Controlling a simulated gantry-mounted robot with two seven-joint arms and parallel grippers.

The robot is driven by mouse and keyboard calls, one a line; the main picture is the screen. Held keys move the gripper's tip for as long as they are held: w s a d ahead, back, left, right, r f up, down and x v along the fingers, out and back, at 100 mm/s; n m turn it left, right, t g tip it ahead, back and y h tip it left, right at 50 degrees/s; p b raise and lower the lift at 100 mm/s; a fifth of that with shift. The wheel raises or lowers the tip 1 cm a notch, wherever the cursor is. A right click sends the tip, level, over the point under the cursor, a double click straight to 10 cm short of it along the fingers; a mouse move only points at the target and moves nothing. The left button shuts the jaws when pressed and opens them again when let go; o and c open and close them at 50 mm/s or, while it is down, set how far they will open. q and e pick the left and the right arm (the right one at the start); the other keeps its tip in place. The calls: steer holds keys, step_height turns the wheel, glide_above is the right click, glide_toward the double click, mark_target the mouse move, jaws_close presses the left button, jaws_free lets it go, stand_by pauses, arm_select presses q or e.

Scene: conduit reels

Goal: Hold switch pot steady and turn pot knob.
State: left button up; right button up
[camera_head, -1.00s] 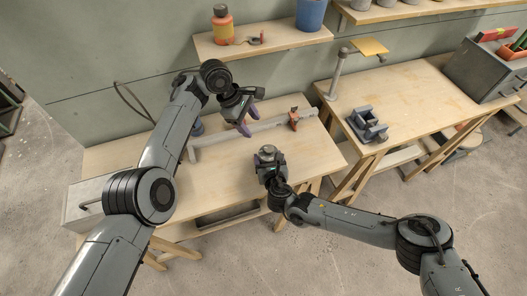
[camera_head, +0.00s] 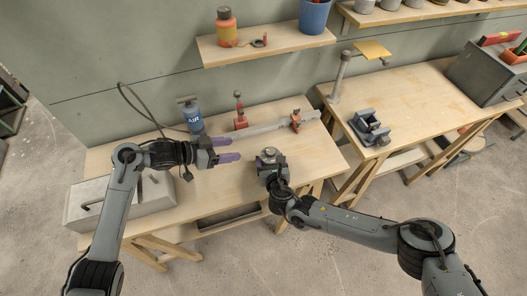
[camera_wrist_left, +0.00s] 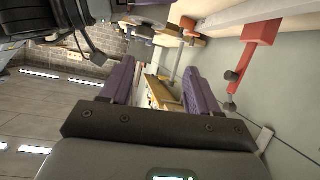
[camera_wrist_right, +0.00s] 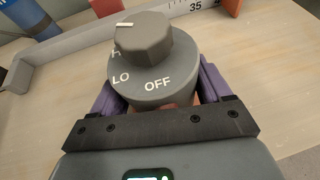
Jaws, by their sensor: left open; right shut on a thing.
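The switch pot (camera_wrist_right: 155,90) is a round grey unit marked "LO", "OFF" and a partly covered "H". On top is a faceted grey knob (camera_wrist_right: 143,38) with a white line near the "H". My right gripper (camera_wrist_right: 160,105) is shut on the pot's body with the knob facing up. In the head view the pot (camera_head: 268,155) is at the workbench's right part, above or on its top; I cannot tell which. My left gripper (camera_head: 231,150) is open and empty, to the left of the pot, fingers pointing right toward it. In the left wrist view its purple fingers (camera_wrist_left: 158,75) are apart.
The workbench (camera_head: 225,185) carries a long metal rule (camera_head: 265,128) with red clamps, a blue "AIR" canister (camera_head: 190,117) and a grey box (camera_head: 95,203). A shelf (camera_head: 275,42) above holds a bottle (camera_head: 226,30) and a blue bucket (camera_head: 313,15). A vise (camera_head: 370,127) stands on the right bench.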

mark_target(266, 153)
arm_select(q)
steer(key=shift+m+g, duration=0.3)
steer(key=shift+m, duration=0.6)
steer(key=x, duration=0.4)
steer(key=s+x, duration=0.1)
steer(key=x, duration=0.3)
steer(key=s+d+x, duration=0.1)
steer(key=x, duration=0.3)
steer(key=shift+r, duration=0.25)
steer(key=c, duration=1.1)
steer(key=shift+o, duration=0.2)
steer(key=shift+f, duration=0.1)
